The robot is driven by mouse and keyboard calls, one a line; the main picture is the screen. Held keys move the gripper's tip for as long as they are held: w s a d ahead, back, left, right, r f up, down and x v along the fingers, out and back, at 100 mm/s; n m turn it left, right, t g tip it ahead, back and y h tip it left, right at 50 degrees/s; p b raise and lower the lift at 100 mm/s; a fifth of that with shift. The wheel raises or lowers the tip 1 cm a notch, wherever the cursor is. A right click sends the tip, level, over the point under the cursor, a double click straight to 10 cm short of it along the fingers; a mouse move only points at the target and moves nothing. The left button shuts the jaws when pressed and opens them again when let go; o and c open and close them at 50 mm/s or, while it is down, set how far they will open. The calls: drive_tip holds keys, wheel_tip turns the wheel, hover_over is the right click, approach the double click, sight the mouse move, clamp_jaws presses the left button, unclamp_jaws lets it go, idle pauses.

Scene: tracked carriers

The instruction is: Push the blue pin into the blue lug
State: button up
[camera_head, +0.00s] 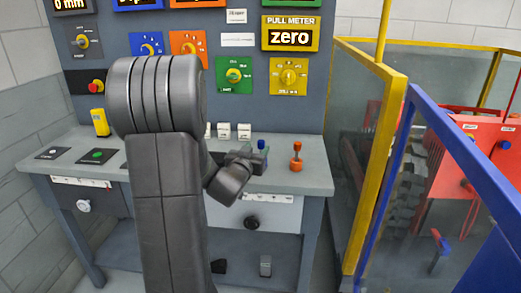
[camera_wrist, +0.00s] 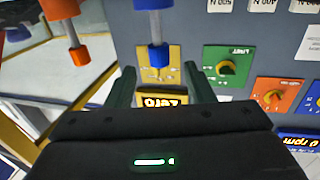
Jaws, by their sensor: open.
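The blue pin (camera_head: 262,145) stands upright near the right end of the bench top. In the wrist view the blue pin (camera_wrist: 156,55) shows upside down, with a pale shaft between two blue ends. My gripper (camera_head: 254,160) is beside it at low height. In the wrist view my gripper (camera_wrist: 161,85) is open, with its dark fingers apart and the pin seen between and beyond them; contact cannot be told. I cannot tell which is the lug.
An orange pin (camera_head: 297,154) stands just right of the blue one, also in the wrist view (camera_wrist: 78,54). The control panel (camera_head: 222,61) rises behind the bench. A yellow-framed fence (camera_head: 377,150) and a blue rail (camera_head: 440,125) stand between bench and red carrier (camera_head: 470,170).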

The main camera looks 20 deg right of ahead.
sight(260, 146)
drive_tip(key=shift+f+x, duration=0.15)
drive_tip(key=shift+x, duration=1.25)
drive_tip(key=shift+f+x, duration=0.2)
drive_tip(key=shift+x, duration=1.15)
drive_tip(key=shift+r, duration=0.1)
clamp_jaws()
